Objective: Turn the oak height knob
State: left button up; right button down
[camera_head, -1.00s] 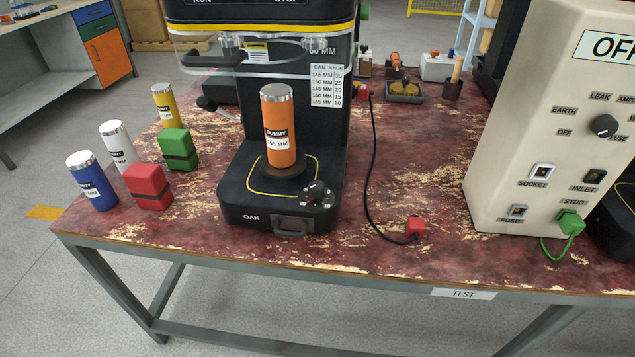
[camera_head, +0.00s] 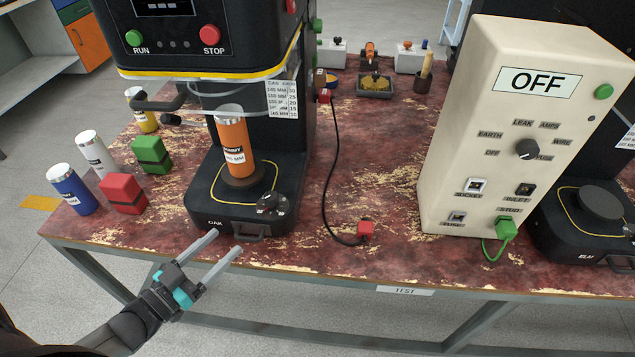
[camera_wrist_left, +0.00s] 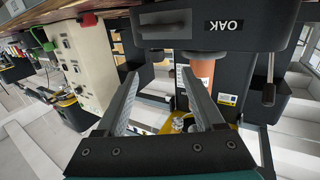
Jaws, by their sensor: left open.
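The oak height knob (camera_head: 273,203) is a dark round knob with a light scale around it. It sits on the front right of the black base marked OAK (camera_head: 197,212), above the drawer-like handle (camera_head: 251,233). My left gripper (camera_head: 226,243) is open and empty, in front of and below the knob, with its fingers pointing toward the base front. The left wrist view shows the base front (camera_wrist_left: 226,36) upside down beyond the open fingers (camera_wrist_left: 160,75). I cannot make out the knob clearly there. My right gripper is not in view.
An orange can (camera_head: 236,142) stands on the base's round plate. Blue (camera_head: 72,190), white and yellow cans and red (camera_head: 123,194) and green blocks stand at left. A black cable ends at a red plug (camera_head: 366,229). A beige tester (camera_head: 495,150) reads OFF.

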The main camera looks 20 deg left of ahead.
aim_at(266, 203)
pick_arm(q)
jog(key=shift+h, duration=0.3)
jog(key=b+x, duration=0.1)
jog(key=x, duration=0.3)
jog(key=r+x, duration=0.1)
jog(key=x, duration=0.4)
jog(key=b+x, duration=0.1)
jog(key=x, duration=0.4)
jog(key=shift+w+d+r+b, duration=0.2)
jog(key=shift+d+b, duration=0.1)
jog(key=shift+w+d, duration=0.15)
jog(key=shift+w, duration=0.3)
jog(key=shift+c, duration=0.9)
jog(key=c, duration=0.8)
jog(key=shift+c, duration=0.5)
grip_shut()
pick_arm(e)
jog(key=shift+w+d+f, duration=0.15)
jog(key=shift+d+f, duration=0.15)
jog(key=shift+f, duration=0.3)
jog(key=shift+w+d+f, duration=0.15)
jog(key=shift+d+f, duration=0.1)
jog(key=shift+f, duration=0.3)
